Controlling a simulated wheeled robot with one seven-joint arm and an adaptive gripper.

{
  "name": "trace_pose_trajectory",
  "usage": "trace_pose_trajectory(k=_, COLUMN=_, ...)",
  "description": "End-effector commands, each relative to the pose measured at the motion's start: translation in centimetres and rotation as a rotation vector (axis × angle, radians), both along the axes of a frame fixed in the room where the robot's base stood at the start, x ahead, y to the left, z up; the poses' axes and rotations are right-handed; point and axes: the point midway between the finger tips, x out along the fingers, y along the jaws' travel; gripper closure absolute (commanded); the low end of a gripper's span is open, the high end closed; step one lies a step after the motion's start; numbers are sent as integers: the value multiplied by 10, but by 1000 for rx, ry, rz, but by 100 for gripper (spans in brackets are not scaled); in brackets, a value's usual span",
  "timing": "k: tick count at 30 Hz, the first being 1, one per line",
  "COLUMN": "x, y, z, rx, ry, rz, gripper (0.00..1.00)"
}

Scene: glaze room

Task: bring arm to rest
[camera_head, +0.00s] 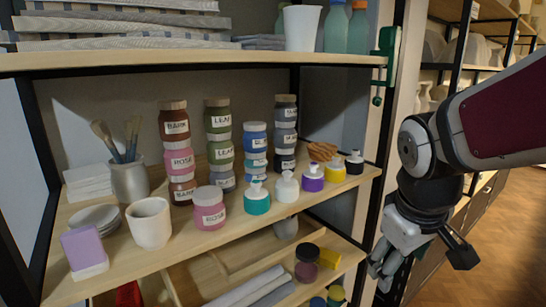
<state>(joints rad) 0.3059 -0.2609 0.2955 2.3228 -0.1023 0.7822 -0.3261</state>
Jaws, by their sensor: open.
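My gripper (420,262) hangs at the lower right of the head view, pointing down, at the end of my dark red and grey arm (500,110). Its fingers are spread apart and nothing shows between them. Part of the arm runs out of the picture at the right edge.
The middle shelf (330,207) holds stacked labelled jars (175,145), small capped bottles (287,187), a white cup (149,222) and a brush pot (129,180). A green clamp (385,45) grips the upper shelf's right end. Wooden floor (500,240) lies open at right.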

Motion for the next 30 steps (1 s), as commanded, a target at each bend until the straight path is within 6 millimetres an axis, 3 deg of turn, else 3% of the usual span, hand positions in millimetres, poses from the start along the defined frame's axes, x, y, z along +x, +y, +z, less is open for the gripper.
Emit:
trace_pose_trajectory(k=6, x=-57, y=12, z=36, rx=102, ry=-136, rz=-170, gripper=35)
trace_pose_trajectory(k=13, x=-99, y=19, z=48, rx=244, ry=-214, rz=-284, gripper=35)
trace_pose_trajectory(k=18, x=-109, y=21, z=49, rx=288, ry=-229, rz=-314, gripper=35)
trace_pose_trajectory(k=30, x=-109, y=21, z=49, rx=290, ry=-230, rz=-314, gripper=35)
